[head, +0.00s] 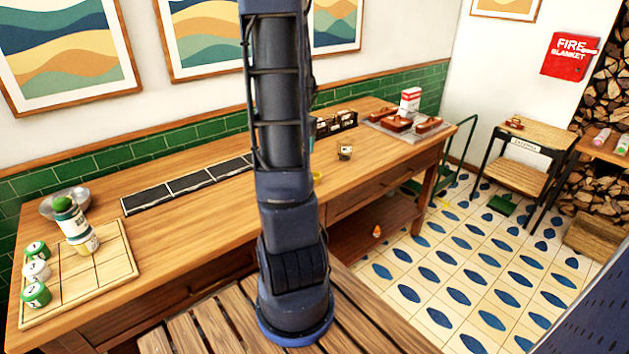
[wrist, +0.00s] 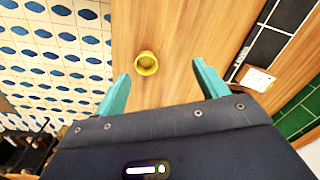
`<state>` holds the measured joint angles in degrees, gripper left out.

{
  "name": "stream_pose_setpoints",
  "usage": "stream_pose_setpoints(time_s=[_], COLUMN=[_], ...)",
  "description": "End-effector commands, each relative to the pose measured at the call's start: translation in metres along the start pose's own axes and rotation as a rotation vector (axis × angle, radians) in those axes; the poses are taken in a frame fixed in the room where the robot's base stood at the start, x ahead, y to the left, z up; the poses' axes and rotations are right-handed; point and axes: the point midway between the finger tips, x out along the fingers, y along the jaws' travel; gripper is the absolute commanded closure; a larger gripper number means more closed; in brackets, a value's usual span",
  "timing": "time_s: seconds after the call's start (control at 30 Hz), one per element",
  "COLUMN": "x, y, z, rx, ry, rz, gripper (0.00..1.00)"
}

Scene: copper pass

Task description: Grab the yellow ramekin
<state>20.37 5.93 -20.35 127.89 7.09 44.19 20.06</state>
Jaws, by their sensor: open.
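The yellow ramekin (wrist: 146,63) stands on the wooden counter in the wrist view, near the counter's edge on the tiled floor side. My gripper (wrist: 160,82) is open, with two teal fingers apart and nothing between them. The ramekin lies beyond the fingertips, a little left of the middle of the gap.
The counter (head: 205,215) carries a black strip (head: 190,183), a board (head: 110,262) with several jars at the left, and a small jar (head: 345,152) to the right of my arm. Counter around the ramekin is bare.

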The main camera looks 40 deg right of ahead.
Motion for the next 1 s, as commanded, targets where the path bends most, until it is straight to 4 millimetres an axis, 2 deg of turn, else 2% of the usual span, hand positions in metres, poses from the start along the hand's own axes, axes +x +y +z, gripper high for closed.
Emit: stream_pose_setpoints(time_s=[0.1, 0.3, 0.47, 0.8, 1.0], x=[0.022, 0.042, 0.054, 0.097, 0.107], y=[0.019, 0.039, 0.043, 0.046, 0.045], z=[-0.025, -0.048, -0.052, -0.05, -0.049], rx=[0.086, 0.17, 0.187, 0.186, 0.185], ry=[-0.01, -0.014, -0.016, -0.016, -0.015], rz=[0.032, 0.061, 0.069, 0.068, 0.067], gripper=[0.27, 0.27, 0.27, 0.27, 0.27])
